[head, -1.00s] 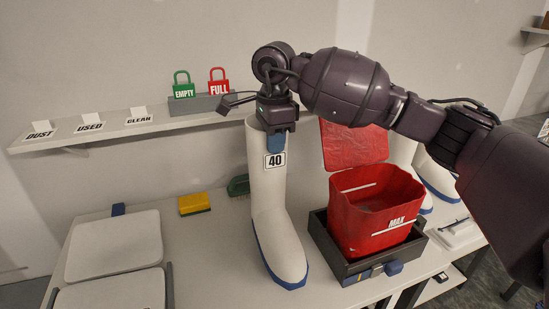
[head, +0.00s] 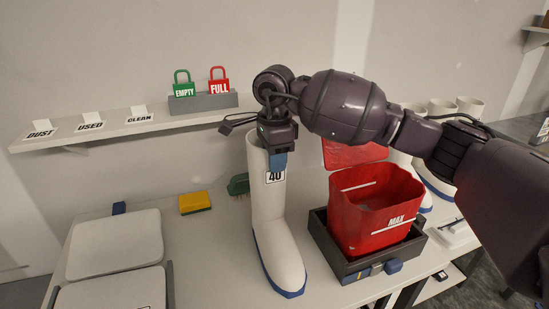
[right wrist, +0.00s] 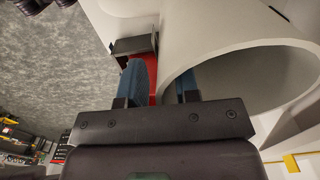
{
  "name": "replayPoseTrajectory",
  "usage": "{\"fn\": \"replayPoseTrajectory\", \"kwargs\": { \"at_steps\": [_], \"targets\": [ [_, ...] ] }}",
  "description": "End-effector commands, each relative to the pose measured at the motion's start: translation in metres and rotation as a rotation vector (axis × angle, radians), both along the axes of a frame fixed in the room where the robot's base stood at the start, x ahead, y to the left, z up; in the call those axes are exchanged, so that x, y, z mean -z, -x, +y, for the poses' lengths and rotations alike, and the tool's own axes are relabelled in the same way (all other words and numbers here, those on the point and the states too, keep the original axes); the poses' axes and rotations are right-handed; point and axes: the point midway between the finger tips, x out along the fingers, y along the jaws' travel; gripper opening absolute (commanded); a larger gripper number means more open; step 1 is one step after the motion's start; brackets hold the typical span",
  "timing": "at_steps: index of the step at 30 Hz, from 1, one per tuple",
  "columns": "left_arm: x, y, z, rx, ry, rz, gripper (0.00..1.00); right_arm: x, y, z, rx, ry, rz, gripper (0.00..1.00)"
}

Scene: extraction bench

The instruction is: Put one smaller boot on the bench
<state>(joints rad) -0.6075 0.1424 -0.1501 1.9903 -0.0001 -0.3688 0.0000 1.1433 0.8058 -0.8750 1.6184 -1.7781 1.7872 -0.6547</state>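A white boot (head: 268,210) with a blue sole and a "40" tag stands upright on the grey bench (head: 215,260), left of the red bin. My right gripper (head: 277,160) is at the top of its shaft. In the right wrist view its blue fingers (right wrist: 163,85) are spread, one inside the boot opening (right wrist: 250,80) and one outside. Red shows between the outer finger and the boot wall. More white boots (head: 433,182) stand behind the bin at right, partly hidden by my arm. My left gripper is not in view.
A red bin marked "MAX" (head: 372,220) sits in a dark tray (head: 345,268) close right of the boot. Pale flat lids (head: 115,245), a yellow sponge (head: 194,202) and a green brush (head: 238,185) lie at left. A wall shelf (head: 145,125) holds signs and padlock tags.

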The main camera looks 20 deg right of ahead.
Motion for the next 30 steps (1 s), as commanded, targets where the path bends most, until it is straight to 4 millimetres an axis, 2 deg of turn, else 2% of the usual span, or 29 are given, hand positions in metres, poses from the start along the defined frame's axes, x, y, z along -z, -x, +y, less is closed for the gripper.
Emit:
{"fn": "replayPoseTrajectory", "kwargs": {
  "at_steps": [8,13,24,30],
  "targets": [
    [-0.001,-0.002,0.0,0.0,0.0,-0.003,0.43,-0.001,0.0,0.0,0.0,0.0,0.0,0.31],
    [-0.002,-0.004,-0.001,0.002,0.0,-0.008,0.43,-0.011,-0.001,0.0,0.0,0.001,-0.002,0.31],
    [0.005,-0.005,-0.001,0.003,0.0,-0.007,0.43,-0.079,-0.001,0.0,0.001,0.0,-0.004,0.31],
    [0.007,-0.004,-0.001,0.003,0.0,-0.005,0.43,-0.108,0.0,0.0,0.001,0.0,-0.002,0.31]
  ]
}}
